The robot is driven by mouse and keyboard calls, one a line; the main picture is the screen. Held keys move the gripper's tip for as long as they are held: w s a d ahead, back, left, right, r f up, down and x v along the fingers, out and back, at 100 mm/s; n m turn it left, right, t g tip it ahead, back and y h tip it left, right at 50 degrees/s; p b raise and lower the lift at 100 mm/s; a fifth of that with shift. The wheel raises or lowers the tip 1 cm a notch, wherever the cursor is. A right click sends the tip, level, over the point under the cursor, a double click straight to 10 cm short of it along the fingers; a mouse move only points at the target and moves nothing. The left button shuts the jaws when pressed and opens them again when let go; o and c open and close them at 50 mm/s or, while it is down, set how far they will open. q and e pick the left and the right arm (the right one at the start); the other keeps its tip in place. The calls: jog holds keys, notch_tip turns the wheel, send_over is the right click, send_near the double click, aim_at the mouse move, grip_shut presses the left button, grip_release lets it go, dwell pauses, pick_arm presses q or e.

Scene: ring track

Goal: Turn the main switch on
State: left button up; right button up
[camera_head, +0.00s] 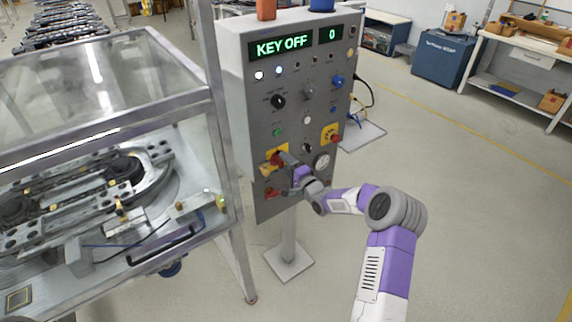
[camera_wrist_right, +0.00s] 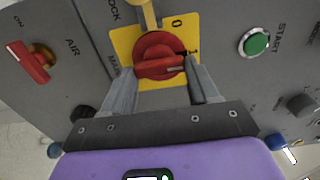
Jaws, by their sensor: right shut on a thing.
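The main switch (camera_wrist_right: 158,52) is a red rotary knob on a yellow plate marked "0" and "1" in the right wrist view. Its grip bar lies crosswise there, with a pale mark at its right end, near the partly covered "1". My right gripper (camera_wrist_right: 162,73) has one finger at each end of the bar and is shut on it. In the head view my right gripper (camera_head: 288,165) reaches the yellow plate (camera_head: 267,162) at the panel's lower left and partly hides the knob. My left gripper is out of view.
The grey control panel (camera_head: 240,110) shows "KEY OFF" and "0" on its display (camera_head: 283,46). A red AIR lever (camera_wrist_right: 32,62) and a green START button (camera_wrist_right: 256,43) flank the switch. A glass-covered ring track (camera_head: 110,165) stands close left. Open floor (camera_head: 460,190) lies right.

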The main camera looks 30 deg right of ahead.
dwell(0.4)
jog(key=o, duration=1.1)
jog(key=shift+c, duration=0.2)
jog(key=s, duration=0.7)
jog(key=shift+s+d+p, duration=0.25)
jog(key=shift+p, duration=0.1)
